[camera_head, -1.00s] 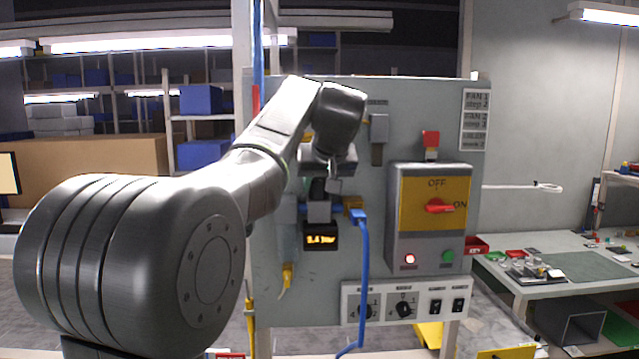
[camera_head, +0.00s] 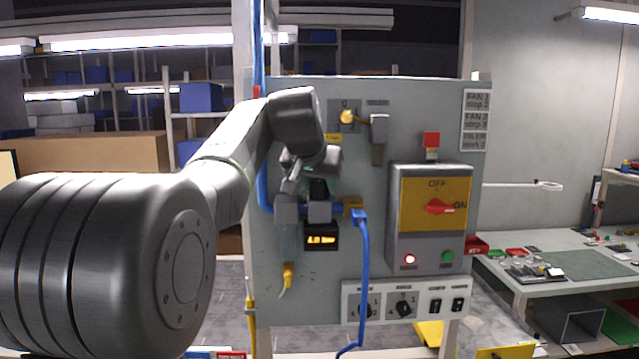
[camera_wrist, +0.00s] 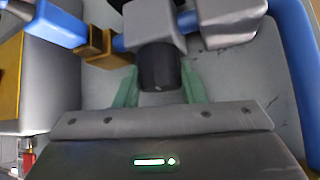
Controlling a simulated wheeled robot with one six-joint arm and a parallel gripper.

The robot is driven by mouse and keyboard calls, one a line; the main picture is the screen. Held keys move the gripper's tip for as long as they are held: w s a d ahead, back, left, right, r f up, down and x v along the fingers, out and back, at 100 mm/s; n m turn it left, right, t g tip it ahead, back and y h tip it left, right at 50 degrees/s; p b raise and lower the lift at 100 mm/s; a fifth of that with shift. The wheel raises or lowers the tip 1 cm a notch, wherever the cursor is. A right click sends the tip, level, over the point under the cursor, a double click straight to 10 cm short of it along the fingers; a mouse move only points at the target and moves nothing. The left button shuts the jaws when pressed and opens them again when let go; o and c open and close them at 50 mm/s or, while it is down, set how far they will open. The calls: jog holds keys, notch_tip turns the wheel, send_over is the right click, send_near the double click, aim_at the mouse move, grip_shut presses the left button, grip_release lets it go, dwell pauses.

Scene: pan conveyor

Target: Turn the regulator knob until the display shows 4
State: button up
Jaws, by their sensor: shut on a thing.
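The regulator knob is a black cylinder (camera_head: 319,188) on top of a grey regulator block (camera_head: 320,212) on the panel. It also shows in the wrist view as a dark knob (camera_wrist: 160,66) below a grey block. My gripper (camera_wrist: 160,84) is shut on the knob, with a greenish finger on each side. In the head view my gripper (camera_head: 317,186) is at the knob, and my wrist is tilted, coming from the upper left. The small black display (camera_head: 321,238) below the regulator glows with orange characters too blurred to read surely.
A blue hose (camera_head: 363,270) runs down from a brass fitting (camera_head: 353,204) right of the regulator. A yellow-grey switch box (camera_head: 397,240) with a red handle stands further right. A second grey block (camera_head: 288,212) adjoins on the left.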

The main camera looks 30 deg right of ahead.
dwell(0.3)
jog(key=o, duration=1)
jog(key=b+v, duration=0.1)
jog(key=v, duration=1.2)
jog(key=shift+s+a+r, duration=0.2)
jog(key=shift+s+r, duration=0.05)
jog(key=p+x, duration=0.1)
jog(key=x, duration=1.2)
jog(key=shift+w+d+f, duration=0.2)
jog(key=shift+w+f, duration=0.05)
